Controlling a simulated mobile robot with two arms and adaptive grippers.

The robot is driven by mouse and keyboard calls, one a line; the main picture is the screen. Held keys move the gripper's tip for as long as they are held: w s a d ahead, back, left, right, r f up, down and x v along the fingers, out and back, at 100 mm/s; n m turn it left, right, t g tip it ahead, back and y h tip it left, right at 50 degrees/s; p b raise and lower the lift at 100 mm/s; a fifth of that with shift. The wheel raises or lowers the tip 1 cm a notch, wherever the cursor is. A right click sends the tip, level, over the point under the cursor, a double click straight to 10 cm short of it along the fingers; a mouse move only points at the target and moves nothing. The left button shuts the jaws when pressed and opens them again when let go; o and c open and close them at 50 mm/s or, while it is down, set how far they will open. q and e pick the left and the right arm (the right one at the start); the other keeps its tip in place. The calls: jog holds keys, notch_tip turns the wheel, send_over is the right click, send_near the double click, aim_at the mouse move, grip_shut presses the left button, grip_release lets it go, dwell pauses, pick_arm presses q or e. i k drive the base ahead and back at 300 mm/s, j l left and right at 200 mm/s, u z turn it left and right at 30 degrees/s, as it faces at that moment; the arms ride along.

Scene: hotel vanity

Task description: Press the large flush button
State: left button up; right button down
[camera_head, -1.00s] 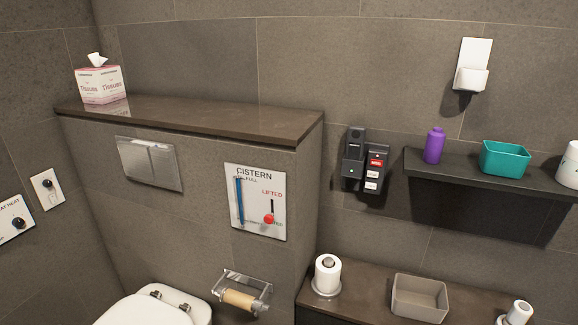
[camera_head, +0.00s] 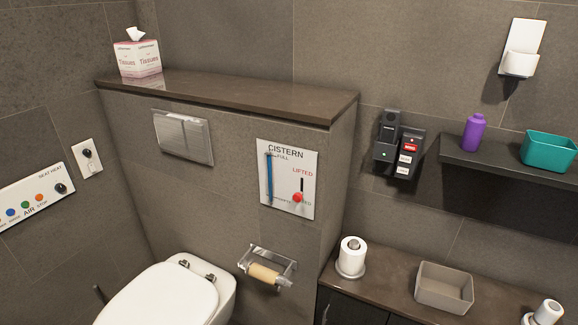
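The flush plate (camera_head: 183,137) is a silver rectangle on the grey tiled wall below the ledge, left of the cistern panel. It is split by a vertical line into a larger left button (camera_head: 171,134) and a narrower right button (camera_head: 199,141). Nothing touches or covers it. Neither of my grippers is in view.
The toilet (camera_head: 165,298) with its white lid stands below the plate. A paper holder (camera_head: 268,268) juts from the wall. The ledge (camera_head: 230,98) carries a tissue box (camera_head: 138,58). At right are a counter (camera_head: 385,284) and a dark shelf (camera_head: 500,160).

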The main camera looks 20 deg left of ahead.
aim_at(171, 132)
jog(key=u, duration=1.25)
